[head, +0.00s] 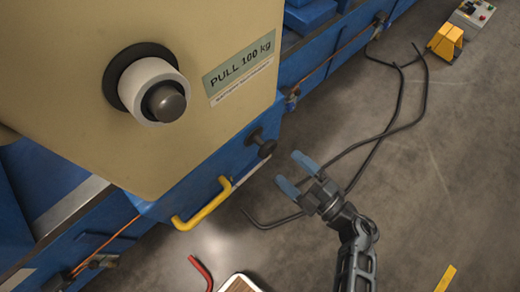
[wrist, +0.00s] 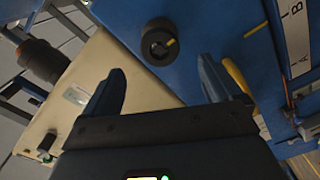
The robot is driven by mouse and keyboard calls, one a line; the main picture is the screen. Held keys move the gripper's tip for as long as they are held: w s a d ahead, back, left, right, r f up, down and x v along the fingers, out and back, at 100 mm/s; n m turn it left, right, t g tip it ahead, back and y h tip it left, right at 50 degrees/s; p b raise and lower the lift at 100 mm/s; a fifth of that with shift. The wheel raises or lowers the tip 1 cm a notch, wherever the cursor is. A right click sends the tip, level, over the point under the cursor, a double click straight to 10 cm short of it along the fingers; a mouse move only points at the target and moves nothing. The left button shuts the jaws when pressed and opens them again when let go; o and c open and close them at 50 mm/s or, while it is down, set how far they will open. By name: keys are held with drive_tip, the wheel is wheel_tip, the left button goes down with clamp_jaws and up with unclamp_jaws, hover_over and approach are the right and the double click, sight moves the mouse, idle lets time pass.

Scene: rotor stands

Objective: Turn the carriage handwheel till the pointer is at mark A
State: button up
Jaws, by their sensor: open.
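The handwheel looks to be the black round knob (head: 262,143) on the end of the blue carriage in the head view. My gripper (head: 290,169) is open and empty, to the right of and below the knob in the head view. In the wrist view the blue fingers of my gripper (wrist: 160,84) are spread, with the knob ahead of them and not touching. A white scale strip (wrist: 297,40) with letters A and B shows at the right edge. I cannot make out the pointer clearly.
A yellow handle (head: 202,206) sticks out below the cream housing (head: 90,70), left of my gripper. A black cable (head: 395,120) lies on the floor. A yellow pedal (head: 445,42) and a control box (head: 472,15) stand far right. The floor at right is mostly clear.

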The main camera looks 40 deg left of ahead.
sight(270, 152)
drive_tip(key=a+b, duration=0.1)
drive_tip(key=a, duration=0.1)
drive_tip(key=a+b, duration=0.1)
drive_tip(key=a, duration=0.2)
drive_tip(key=a+b, duration=0.1)
drive_tip(key=a, duration=0.1)
drive_tip(key=shift+w+a+f, duration=0.15)
drive_tip(key=shift+w+a, duration=0.05)
drive_tip(key=shift+w, duration=0.05)
drive_tip(key=shift+d+r+p, duration=0.1)
drive_tip(key=shift+r+p, duration=0.1)
drive_tip(key=shift+p, duration=0.1)
drive_tip(key=c, duration=1.2)
